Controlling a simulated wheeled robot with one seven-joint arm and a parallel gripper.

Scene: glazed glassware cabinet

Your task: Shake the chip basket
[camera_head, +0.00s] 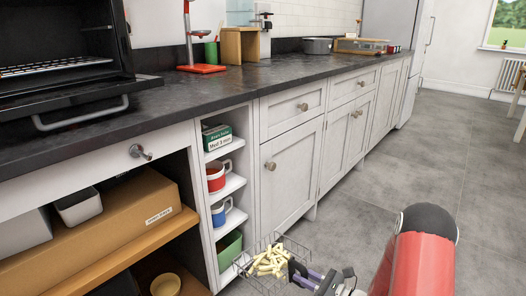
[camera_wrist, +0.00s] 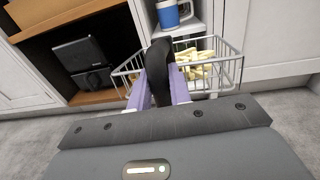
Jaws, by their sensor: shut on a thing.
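The chip basket (camera_head: 247,268) is a wire basket holding several pale yellow chips (camera_head: 270,261). It is held in front of the open shelf column, low in the head view. In the wrist view the wire basket (camera_wrist: 234,66) shows beyond the fingers, with the chips (camera_wrist: 196,66) inside it. My gripper (camera_head: 308,279) has its purple fingers closed around the basket's black handle. The gripper (camera_wrist: 165,90) also shows in the wrist view, with the dark handle rising between its fingers. The basket looks roughly level. Part of it is hidden behind the handle and fingers.
A narrow open shelf (camera_head: 232,186) holds a red mug (camera_head: 216,179), a blue mug (camera_head: 219,212) and a green box (camera_head: 216,137). A large cardboard box (camera_head: 120,232) stands on the left shelf. Closed cabinet doors (camera_head: 290,180) run to the right. The grey floor (camera_head: 420,165) is clear.

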